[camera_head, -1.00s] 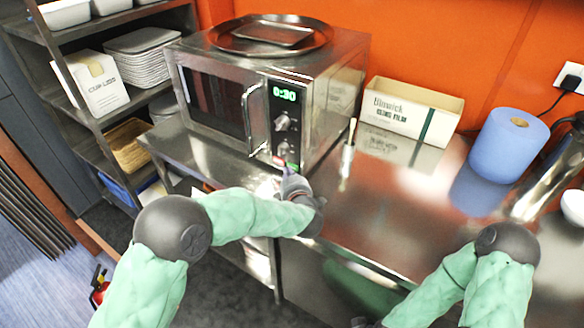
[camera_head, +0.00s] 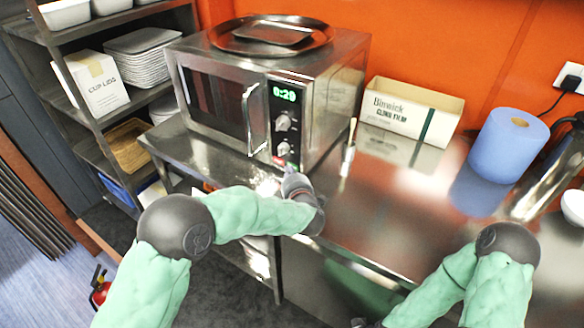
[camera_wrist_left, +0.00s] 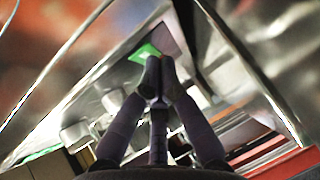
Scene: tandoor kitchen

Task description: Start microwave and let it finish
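The steel microwave (camera_head: 328,95) stands on the counter with its door (camera_head: 215,102) shut. Its green display (camera_head: 285,94) reads about 0:29. Two knobs are below it, with a red button (camera_head: 278,161) and a green button (camera_head: 292,167) at the panel's bottom. My left gripper (camera_head: 290,174) is just in front of the green button. In the left wrist view its fingertips (camera_wrist_left: 160,78) are together, empty, close to the green button (camera_wrist_left: 145,53); I cannot tell if they touch it. Only a dark bit of my right gripper, at most, shows at the bottom edge.
A round tray (camera_head: 271,35) lies on the microwave. A shelf rack stands left. The front counter between my arms is clear.

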